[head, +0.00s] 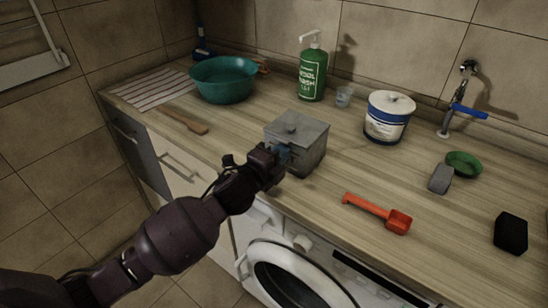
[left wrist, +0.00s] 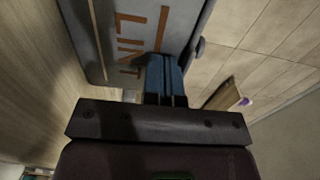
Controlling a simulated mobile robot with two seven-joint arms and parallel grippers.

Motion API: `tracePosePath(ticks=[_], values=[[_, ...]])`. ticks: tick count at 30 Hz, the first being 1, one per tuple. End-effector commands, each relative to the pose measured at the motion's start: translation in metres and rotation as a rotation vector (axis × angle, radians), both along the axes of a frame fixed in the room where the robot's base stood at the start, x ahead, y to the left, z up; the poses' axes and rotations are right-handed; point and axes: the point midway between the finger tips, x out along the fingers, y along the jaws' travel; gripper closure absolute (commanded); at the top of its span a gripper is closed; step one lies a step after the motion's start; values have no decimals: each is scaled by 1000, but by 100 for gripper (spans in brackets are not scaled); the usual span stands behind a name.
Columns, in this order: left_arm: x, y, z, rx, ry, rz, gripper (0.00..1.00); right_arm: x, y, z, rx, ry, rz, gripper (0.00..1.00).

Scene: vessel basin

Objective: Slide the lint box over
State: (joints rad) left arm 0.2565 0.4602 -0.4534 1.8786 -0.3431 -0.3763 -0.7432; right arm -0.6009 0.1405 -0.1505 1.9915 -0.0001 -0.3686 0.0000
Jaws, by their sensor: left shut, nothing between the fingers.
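The lint box (head: 298,138) is a grey square box with a lid and a small knob, standing upright on the wooden counter near its front edge. My left gripper (head: 279,155) is at the front left side of the box, with its shut, empty blue fingers against or very close to the wall. In the left wrist view, the lint box (left wrist: 140,30) shows orange LINT lettering, and the shut fingers of my left gripper (left wrist: 165,75) overlap that face. Whether they touch it is hard to tell. My right gripper is in neither view.
A teal basin (head: 224,80), green soap bottle (head: 312,72), clear cup (head: 344,97) and white-blue tub (head: 388,118) stand behind. A wooden spatula (head: 183,121) lies left, a red scoop (head: 380,213) right. A washing machine (head: 290,272) is below. Counter between box and tub is clear.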

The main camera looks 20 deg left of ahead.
Motion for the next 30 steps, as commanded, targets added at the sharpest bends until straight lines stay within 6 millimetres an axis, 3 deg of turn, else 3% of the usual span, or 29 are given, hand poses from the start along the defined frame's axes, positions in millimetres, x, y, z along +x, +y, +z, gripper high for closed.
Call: tracePosePath(ticks=[6, 21, 30], values=[[44, -17, 1, -1, -2, -1, 100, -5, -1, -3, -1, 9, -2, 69], [130, -47, -3, 1, 2, 0, 100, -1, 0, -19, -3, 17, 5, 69], [150, -55, 0, 0, 1, -1, 100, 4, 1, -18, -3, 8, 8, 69]])
